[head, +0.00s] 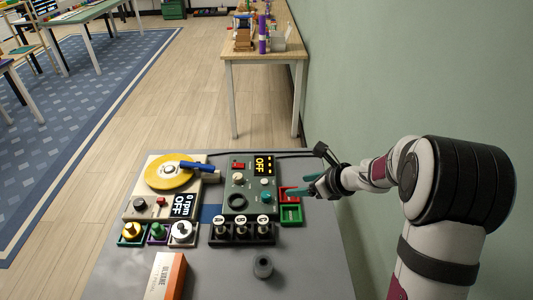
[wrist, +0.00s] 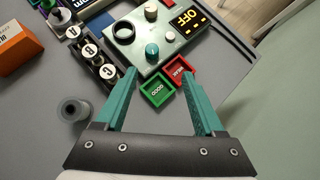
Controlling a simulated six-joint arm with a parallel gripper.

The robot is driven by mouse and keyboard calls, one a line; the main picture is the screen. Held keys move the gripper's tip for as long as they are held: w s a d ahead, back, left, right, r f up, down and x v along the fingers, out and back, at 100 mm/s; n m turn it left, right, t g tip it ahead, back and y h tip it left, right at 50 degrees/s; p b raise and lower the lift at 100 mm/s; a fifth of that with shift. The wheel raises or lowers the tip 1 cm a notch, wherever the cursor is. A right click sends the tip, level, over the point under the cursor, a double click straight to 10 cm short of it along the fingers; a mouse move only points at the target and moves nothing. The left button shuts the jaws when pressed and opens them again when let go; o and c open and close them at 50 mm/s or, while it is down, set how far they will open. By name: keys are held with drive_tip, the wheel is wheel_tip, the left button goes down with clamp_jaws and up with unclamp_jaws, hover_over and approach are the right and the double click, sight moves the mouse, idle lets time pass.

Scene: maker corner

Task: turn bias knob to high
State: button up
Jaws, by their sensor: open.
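The green panel (head: 250,211) stands on the grey table with a yellow OFF display (head: 263,165), which also shows in the wrist view (wrist: 182,19). It carries a teal knob (wrist: 152,50), a small white knob (wrist: 171,37), a beige knob (wrist: 151,10), a dark ring (wrist: 123,30) and a red switch (head: 238,165). I cannot read which knob is bias, nor their pointer settings. My gripper (head: 301,186) is open and empty, right of the panel. In the wrist view its teal fingers (wrist: 158,76) spread below the panel, apart from every knob.
Red (wrist: 178,71) and green (wrist: 157,89) trays lie beside the panel, near my fingers. Lettered posts (head: 241,236) stand in front of it. A turntable device (head: 130,207) is at left, an orange box (head: 178,280) and a grey cylinder (head: 263,267) in front. A wall rises at right.

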sight(266, 194)
drive_tip(key=shift+n+g, duration=0.4)
drive_tip(key=shift+n, duration=0.2)
drive_tip(key=x, duration=1.1)
drive_tip(key=s+x, duration=0.1)
drive_tip(key=x, duration=0.4)
drive_tip(key=shift+w+a+f, duration=0.1)
drive_tip(key=shift+a+f, duration=0.05)
drive_tip(key=shift+a, duration=0.3)
clamp_jaws()
